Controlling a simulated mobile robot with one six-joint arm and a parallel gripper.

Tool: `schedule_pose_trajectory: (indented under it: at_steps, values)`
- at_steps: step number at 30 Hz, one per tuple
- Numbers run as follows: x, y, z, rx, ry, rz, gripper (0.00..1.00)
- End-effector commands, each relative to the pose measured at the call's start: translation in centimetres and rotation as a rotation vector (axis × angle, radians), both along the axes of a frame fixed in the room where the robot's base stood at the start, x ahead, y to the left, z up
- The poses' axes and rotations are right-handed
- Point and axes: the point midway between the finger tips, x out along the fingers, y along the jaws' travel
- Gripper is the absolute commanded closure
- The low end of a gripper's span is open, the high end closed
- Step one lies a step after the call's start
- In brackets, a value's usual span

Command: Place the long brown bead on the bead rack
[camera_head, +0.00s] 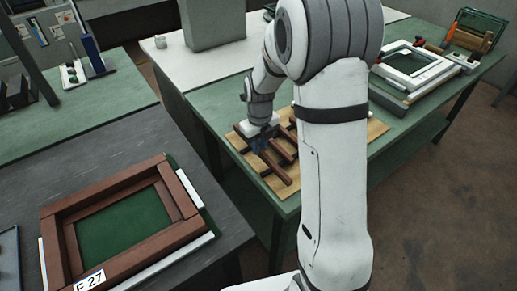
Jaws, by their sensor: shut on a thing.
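Several brown beads lie on a tan board on the green table, at the centre; this looks like the bead rack (247,151). My gripper (259,147) is low over the left part of the board, pointing down. It is shut on a brown bead, which seems to be the long brown bead (275,169) that slants toward the front right. My fingers are small and dark here, so the exact grip is hard to see. I cannot tell whether the bead rests on the rack or is just above it.
A brown frame (112,187) with a green inside and an "F 27" label lies on the dark table at left front. White frames (414,67) lie on the green table at right. A grey block (213,22) stands on the white table behind. A floor gap separates the tables.

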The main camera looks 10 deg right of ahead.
Motion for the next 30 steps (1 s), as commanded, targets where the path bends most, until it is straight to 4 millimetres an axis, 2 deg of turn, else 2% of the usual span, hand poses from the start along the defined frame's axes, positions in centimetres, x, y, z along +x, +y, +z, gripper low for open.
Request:
schedule_pose_trajectory:
  at_steps: [4,10,11,18,26,30]
  values:
    - [-0.1,0.0,-2.1,0.0,0.003,0.001,1.0]
    - [-0.1,0.0,-2.3,0.0,0.002,0.001,1.0]
    - [-0.1,0.0,-2.3,0.0,0.002,0.001,0.82]
    - [0.0,0.1,-2.2,0.0,0.002,0.002,0.63]
    - [0.0,0.1,-2.0,0.0,0.0,0.003,0.63]
    - [0.1,0.1,-0.7,0.0,-0.003,0.003,0.63]
